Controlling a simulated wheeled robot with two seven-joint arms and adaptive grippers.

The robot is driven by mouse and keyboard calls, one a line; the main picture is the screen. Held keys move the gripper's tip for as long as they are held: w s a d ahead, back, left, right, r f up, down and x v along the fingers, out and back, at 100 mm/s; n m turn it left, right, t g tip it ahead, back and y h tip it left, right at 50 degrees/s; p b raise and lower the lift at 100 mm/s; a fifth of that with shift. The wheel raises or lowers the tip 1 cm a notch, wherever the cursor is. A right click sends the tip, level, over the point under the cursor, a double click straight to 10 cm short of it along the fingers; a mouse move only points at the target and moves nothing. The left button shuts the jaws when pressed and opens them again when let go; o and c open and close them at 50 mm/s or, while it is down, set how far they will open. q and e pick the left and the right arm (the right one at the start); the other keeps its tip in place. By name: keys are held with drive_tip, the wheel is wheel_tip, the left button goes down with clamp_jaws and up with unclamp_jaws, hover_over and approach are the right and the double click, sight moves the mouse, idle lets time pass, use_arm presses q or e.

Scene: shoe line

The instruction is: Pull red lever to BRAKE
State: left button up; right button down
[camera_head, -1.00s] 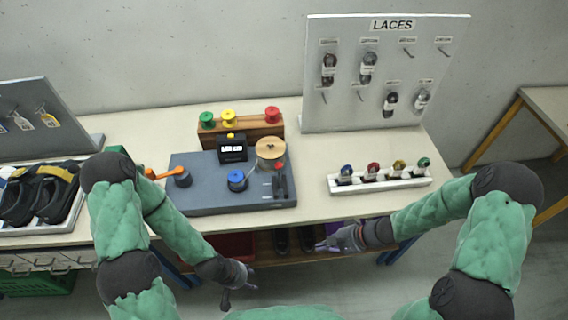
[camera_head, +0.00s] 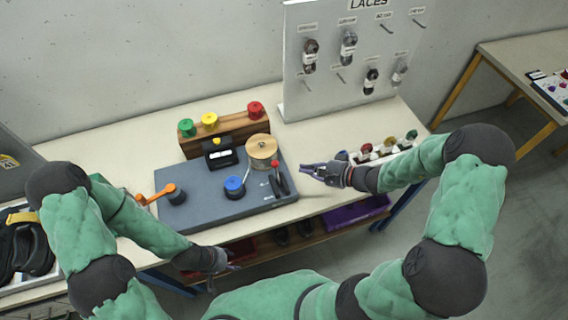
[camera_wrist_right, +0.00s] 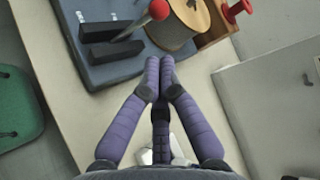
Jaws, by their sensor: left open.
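The red lever (camera_head: 276,167) stands at the right end of the grey machine board, its red ball knob up beside a black slotted block. In the right wrist view the red knob (camera_wrist_right: 158,10) is at the top, on a thin metal rod by two black bars (camera_wrist_right: 112,38). My right gripper (camera_head: 305,169) is just right of the lever, apart from it. Its purple fingers (camera_wrist_right: 160,66) are together at the tips with nothing between them. My left gripper (camera_head: 225,274) is open and empty, low in front of the table. No BRAKE marking is readable.
A white tray of small spools (camera_head: 402,150) lies beyond my right forearm. The laces panel (camera_head: 355,60) stands behind.

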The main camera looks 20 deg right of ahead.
sight(277, 174)
drive_tip(key=x, duration=1)
drive_tip(key=shift+b, duration=0.35)
drive_tip(key=shift+s, duration=0.1)
drive_tip(key=shift+d, duration=0.1)
